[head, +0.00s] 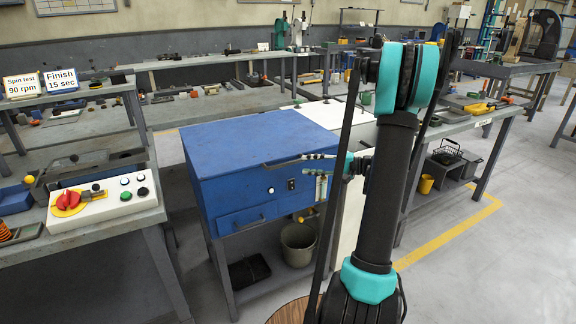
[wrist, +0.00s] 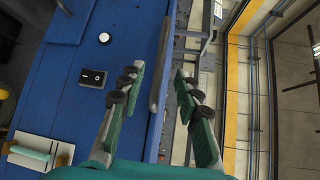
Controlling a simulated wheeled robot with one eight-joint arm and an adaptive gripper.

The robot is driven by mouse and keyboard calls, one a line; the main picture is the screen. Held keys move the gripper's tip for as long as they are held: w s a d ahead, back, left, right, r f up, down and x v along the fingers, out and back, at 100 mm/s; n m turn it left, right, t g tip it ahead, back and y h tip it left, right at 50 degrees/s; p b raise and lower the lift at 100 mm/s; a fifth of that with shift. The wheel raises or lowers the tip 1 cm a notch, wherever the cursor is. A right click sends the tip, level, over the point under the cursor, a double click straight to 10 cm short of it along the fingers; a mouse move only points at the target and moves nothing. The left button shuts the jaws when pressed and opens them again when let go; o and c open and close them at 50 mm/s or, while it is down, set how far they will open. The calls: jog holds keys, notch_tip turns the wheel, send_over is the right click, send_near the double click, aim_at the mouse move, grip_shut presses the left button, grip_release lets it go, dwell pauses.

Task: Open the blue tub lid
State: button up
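The blue tub (head: 240,190) stands on a grey frame in the middle of the head view. Its flat blue lid (head: 260,140) is down. A grey bar handle (head: 280,164) runs along the lid's front edge. My gripper (head: 306,166) is at the right part of this handle, fingers pointing left. In the wrist view, my gripper (wrist: 158,74) is open, with one finger on each side of the grey handle (wrist: 162,65). I see gaps between both fingers and the handle. Whether the handle lies fully between the pads in depth is unclear.
A bucket (head: 298,245) stands below. A control box (head: 103,200) is on the left bench. The floor at right is clear beside a yellow line.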

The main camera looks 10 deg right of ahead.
aim_at(290, 164)
jog(key=x, duration=0.8)
jog(key=shift+w+a, duration=0.1)
jog(key=shift+a, duration=0.15)
jog(key=shift+c, duration=0.3)
grip_shut()
